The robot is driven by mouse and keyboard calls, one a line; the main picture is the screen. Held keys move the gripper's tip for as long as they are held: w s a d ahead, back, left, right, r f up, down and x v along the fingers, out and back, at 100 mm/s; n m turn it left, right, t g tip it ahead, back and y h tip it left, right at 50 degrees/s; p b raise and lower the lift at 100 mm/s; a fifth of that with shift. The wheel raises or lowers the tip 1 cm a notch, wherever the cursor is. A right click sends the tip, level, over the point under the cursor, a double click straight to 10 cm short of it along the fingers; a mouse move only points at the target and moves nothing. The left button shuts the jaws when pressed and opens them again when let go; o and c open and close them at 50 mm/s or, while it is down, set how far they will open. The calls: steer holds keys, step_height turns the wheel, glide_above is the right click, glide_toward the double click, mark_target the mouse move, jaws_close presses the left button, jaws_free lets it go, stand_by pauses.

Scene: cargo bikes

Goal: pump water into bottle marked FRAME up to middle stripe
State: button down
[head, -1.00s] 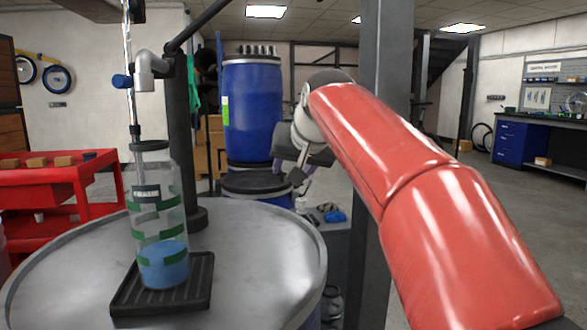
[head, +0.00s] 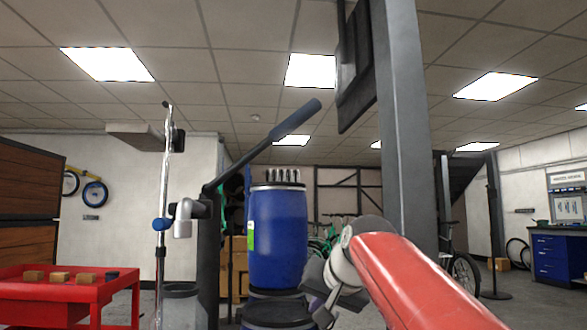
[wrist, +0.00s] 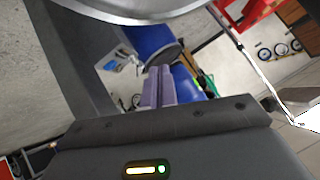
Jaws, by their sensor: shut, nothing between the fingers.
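The hand pump's grey spout (head: 183,218) stands at left in the head view. Its dark lever (head: 262,148) slants up to the right and ends in a thick grip (head: 296,120). My gripper (head: 327,312) is low in the head view, right of the pump and well below the lever grip. In the wrist view its fingers (wrist: 158,88) are shut together and empty.
A blue drum (head: 277,235) stands behind the pump. A grey pillar (head: 408,110) rises close to the right of the lever, with a dark panel (head: 357,65) beside it. A red cart (head: 60,295) is at left.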

mark_target(288, 119)
steer(key=s+d+r+n+t+h+p, duration=0.1)
steer(key=d+r+t+h, duration=0.3)
steer(key=r, duration=0.6)
steer(key=s+d+r+t+h+p, duration=0.1)
steer(key=d+r+t, duration=0.3)
steer(key=r, duration=0.6)
steer(key=s+a+r+n+t+y+p, duration=0.1)
steer(key=s+a+r+n+t+y, duration=0.1)
steer(key=s+a+r+n+y, duration=1.25)
steer(key=w+a+r+n+y+p, duration=0.2)
steer(key=w+n+p, duration=0.2)
steer(key=w, duration=0.6)
steer(key=shift+w+d+f+b, duration=0.4)
steer(key=shift+d+f+b, duration=0.2)
steer(key=shift+f+b, duration=0.15)
steer(key=shift+w+d+f+b, duration=0.35)
steer(key=shift+d+f+b, duration=0.2)
steer(key=shift+f+b, duration=0.15)
steer(key=shift+h, duration=0.35)
